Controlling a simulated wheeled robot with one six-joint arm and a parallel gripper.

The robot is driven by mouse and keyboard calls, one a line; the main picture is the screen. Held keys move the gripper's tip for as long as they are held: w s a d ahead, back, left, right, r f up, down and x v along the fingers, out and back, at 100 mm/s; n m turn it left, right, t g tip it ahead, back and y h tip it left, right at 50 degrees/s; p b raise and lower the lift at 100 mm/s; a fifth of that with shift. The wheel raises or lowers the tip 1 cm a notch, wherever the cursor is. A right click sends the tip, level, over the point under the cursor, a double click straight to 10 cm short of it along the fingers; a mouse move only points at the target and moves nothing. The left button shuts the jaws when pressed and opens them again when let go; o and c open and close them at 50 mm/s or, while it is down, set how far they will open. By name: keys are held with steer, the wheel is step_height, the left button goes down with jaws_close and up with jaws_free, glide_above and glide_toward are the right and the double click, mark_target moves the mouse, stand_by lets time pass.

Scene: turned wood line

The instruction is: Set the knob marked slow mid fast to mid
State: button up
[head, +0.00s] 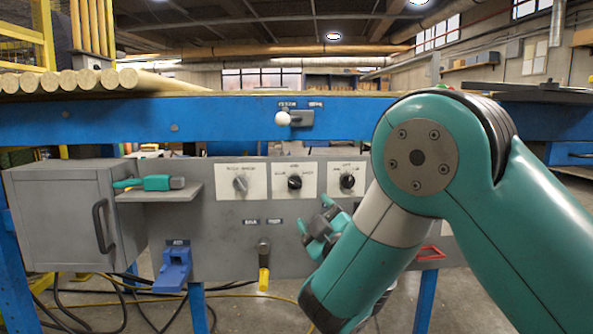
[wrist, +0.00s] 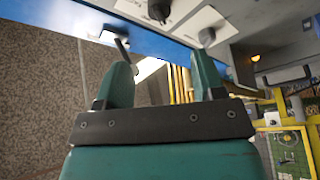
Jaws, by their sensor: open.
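Three knobs on white plates show in the head view: a grey left knob (head: 240,184), a black middle knob (head: 295,183) and a black right knob (head: 347,181). Their lettering is too small to read, so I cannot tell which is marked slow mid fast. My gripper (head: 314,214) is open and empty, just below the middle and right knobs. In the wrist view my gripper (wrist: 164,82) has its two teal fingers apart with nothing between them. A black knob (wrist: 158,10) and a grey knob (wrist: 207,37) show beyond the fingers. My arm hides the panel's right part.
A grey cabinet (head: 62,220) stands at the left. A shelf (head: 160,195) holds a teal tool (head: 157,183). A white-tipped lever (head: 283,118) is on the blue beam (head: 190,122). Below are a blue fixture (head: 174,268), a yellow-ended handle (head: 264,275) and a red handle (head: 431,253).

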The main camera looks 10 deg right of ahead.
mark_target(296, 186)
steer(key=p+x, duration=0.2)
steer(key=p, duration=0.2)
steer(key=p+x, duration=0.3)
steer(key=p, duration=0.2)
steer(key=p+x, duration=0.2)
steer(key=p, duration=0.2)
steer(key=shift+w+a+r, duration=0.15)
steer(key=shift+w+r, duration=0.15)
steer(key=shift+r, duration=0.2)
steer(key=p+x, duration=0.1)
steer(key=p, duration=0.6)
steer(key=shift+w+r, duration=0.1)
steer(key=shift+w, duration=0.2)
steer(key=shift+w+a+p, duration=0.1)
steer(key=shift+w+p, duration=0.5)
steer(key=shift+p, duration=0.35)
steer(key=shift+w+a+p, duration=0.2)
steer(key=shift+w+p, duration=0.3)
steer(key=shift+p, duration=0.05)
steer(key=c, duration=0.9)
steer(key=shift+f+b, duration=0.2)
steer(key=shift+b, duration=0.15)
